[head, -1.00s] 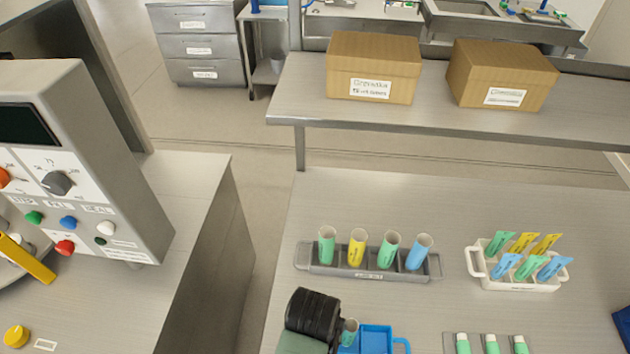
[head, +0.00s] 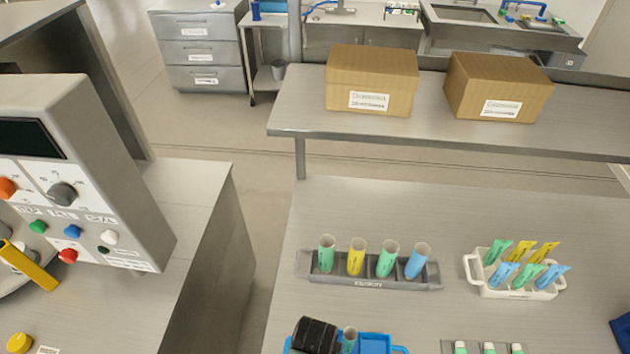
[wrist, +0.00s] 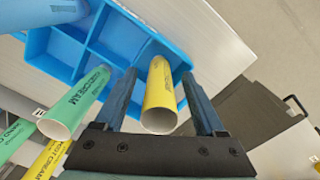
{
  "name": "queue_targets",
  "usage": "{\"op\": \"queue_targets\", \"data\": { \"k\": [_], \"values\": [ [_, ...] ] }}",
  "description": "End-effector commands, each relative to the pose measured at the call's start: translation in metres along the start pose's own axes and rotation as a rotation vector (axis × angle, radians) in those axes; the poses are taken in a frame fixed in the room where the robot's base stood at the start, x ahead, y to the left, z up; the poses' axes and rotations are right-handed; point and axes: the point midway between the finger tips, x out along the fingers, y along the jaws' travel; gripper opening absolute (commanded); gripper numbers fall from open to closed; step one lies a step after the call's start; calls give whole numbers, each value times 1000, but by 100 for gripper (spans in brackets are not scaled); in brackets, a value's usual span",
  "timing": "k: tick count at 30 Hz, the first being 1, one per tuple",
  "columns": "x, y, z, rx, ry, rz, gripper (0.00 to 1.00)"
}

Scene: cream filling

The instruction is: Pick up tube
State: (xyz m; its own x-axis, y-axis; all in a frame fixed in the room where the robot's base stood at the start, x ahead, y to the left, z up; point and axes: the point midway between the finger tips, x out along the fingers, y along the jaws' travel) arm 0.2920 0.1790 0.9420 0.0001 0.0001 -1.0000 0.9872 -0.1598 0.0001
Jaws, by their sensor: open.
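In the wrist view, a yellow tube (wrist: 160,95) with an open round end stands in a compartment of a blue tray (wrist: 130,38). My gripper (wrist: 160,75) is open, with one blue finger on each side of this tube. Whether either finger touches it is hard to tell. A green tube (wrist: 78,100) labelled with "CREAM" stands left of the gripper. In the head view, my gripper's dark body (head: 315,335) is over the blue tray (head: 380,342) at the bottom edge, beside a tube (head: 349,338). My fingers are hidden there.
A grey rack (head: 372,283) holds green, yellow and blue tubes upright. A white basket (head: 518,292) with several coloured tubes stands to its right. Small green-and-white tubes (head: 488,348) are at the bottom right. Two cardboard boxes (head: 372,80) (head: 498,88) sit on the rear table.

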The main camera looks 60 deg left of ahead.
Motion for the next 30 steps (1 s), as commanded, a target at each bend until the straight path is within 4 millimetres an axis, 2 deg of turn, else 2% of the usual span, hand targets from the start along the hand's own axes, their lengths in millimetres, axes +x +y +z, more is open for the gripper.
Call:
{"op": "queue_targets", "data": {
  "k": [1,2,12,13,23,26,30],
  "values": [
    [0,0,0,0,0,0,70],
    [0,0,0,0,0,0,65],
    [0,0,0,0,0,0,4],
    [0,0,0,0,0,0,0],
    [-2,0,0,0,1,0,0],
    [-9,1,-1,0,2,2,0],
    [-30,1,-1,0,4,3,0]
  ]
}}
